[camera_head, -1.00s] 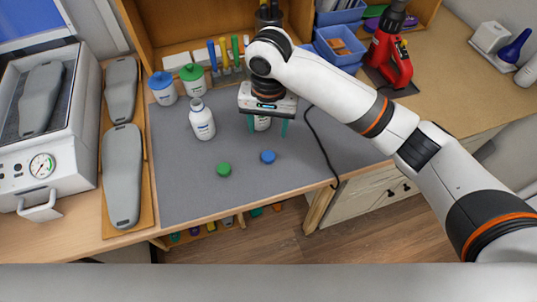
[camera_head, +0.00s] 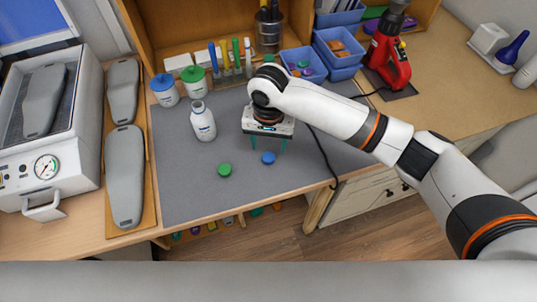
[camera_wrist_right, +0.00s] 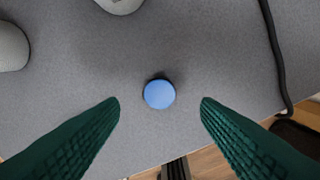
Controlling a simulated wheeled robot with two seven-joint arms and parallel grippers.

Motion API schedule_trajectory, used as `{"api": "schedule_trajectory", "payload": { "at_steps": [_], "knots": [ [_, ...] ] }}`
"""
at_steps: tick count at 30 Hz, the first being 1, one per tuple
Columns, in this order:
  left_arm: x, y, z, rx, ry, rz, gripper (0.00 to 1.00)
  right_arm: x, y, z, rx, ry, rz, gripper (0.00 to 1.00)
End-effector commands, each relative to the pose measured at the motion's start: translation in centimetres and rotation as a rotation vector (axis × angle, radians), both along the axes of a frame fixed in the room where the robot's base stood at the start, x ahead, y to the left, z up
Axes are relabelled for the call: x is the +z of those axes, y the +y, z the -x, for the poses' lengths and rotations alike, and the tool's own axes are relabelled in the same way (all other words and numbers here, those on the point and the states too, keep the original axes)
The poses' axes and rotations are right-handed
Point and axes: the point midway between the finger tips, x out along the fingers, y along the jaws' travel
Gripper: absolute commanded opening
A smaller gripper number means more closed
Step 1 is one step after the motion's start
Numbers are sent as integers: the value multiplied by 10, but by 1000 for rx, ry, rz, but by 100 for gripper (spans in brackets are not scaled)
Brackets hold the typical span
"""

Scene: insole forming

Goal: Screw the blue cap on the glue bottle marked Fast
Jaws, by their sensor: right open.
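The blue cap (camera_head: 268,157) lies on the grey mat (camera_head: 190,180). In the right wrist view the blue cap (camera_wrist_right: 159,94) is between my fingers, with a gap on each side. My right gripper (camera_head: 267,146) is open and empty above the cap, fingers pointing down. A white bottle (camera_head: 203,122) without a cap stands upright to the left. Its label is too small to read. The right wrist view shows parts of two white bottles, one at the top (camera_wrist_right: 120,4) and one at the left (camera_wrist_right: 10,47). My left gripper is out of view.
A green cap (camera_head: 224,170) lies left of the blue one. Two white jars, one blue-lidded (camera_head: 163,88) and one green-lidded (camera_head: 194,82), stand behind. A black cable (camera_head: 322,160) runs right of the gripper. The mat's front is clear.

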Motion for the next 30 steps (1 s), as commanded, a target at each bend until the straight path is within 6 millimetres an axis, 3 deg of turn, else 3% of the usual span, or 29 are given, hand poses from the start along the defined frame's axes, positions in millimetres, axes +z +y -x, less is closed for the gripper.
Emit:
{"api": "schedule_trajectory", "payload": {
  "at_steps": [9, 15, 21, 30],
  "knots": [
    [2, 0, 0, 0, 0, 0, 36, -3, 0, 0, 0, 1, 2, 57],
    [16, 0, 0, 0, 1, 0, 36, -30, 0, 1, 0, 4, 3, 57],
    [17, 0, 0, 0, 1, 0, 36, -51, 0, 1, 1, 0, 2, 57],
    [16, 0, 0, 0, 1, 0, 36, -52, 0, 1, 1, 0, 0, 57]
  ]
}}
